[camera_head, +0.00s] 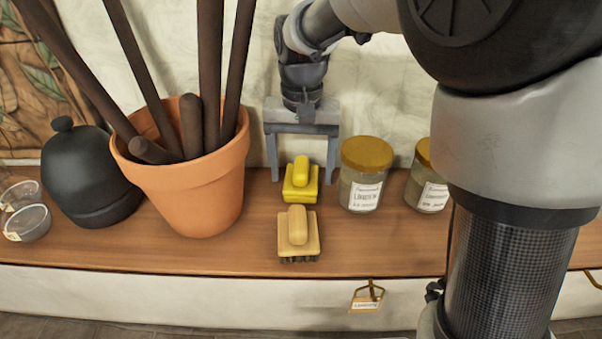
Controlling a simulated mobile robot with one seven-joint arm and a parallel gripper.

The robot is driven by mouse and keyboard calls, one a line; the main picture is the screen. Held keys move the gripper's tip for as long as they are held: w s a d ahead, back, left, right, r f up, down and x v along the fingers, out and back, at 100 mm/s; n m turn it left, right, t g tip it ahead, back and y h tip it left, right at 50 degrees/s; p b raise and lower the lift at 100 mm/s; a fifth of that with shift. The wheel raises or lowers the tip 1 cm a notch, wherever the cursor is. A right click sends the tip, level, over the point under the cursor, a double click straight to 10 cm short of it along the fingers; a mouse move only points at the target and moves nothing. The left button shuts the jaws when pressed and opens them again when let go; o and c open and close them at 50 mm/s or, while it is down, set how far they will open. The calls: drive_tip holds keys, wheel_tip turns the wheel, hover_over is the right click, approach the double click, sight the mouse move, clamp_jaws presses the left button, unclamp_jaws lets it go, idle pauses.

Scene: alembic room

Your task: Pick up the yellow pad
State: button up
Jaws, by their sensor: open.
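The yellow pad (300,190) lies on the wooden shelf. It has a square yellow base and a rounded upright yellow handle on top. My gripper (303,175) points down at the pad from behind and above. Its two fingers are spread wide, one to the left and one to the right of the pad. The gripper is open and holds nothing. I cannot tell how far the fingertips are from the shelf surface.
A tan brush (298,236) lies just in front of the pad. A terracotta pot (197,187) with dark rods stands at left, beside a black lidded pot (88,180). Two labelled jars, one nearer (364,177) and one farther right (425,185), stand right.

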sight(301, 165)
drive_tip(key=c, duration=1.2)
drive_tip(key=shift+o, duration=0.2)
drive_tip(key=shift+r, duration=0.15)
drive_tip(key=shift+s+r, duration=0.15)
drive_tip(key=shift+r, duration=0.1)
wheel_tip(301, 165, up, 11)
drive_tip(key=p, duration=0.2)
drive_tip(key=s+b, duration=0.1)
drive_tip(key=s, duration=1.8)
drive_tip(key=shift+s+a, duration=0.35)
drive_tip(key=shift+s, duration=0.05)
drive_tip(key=shift+f, duration=0.1)
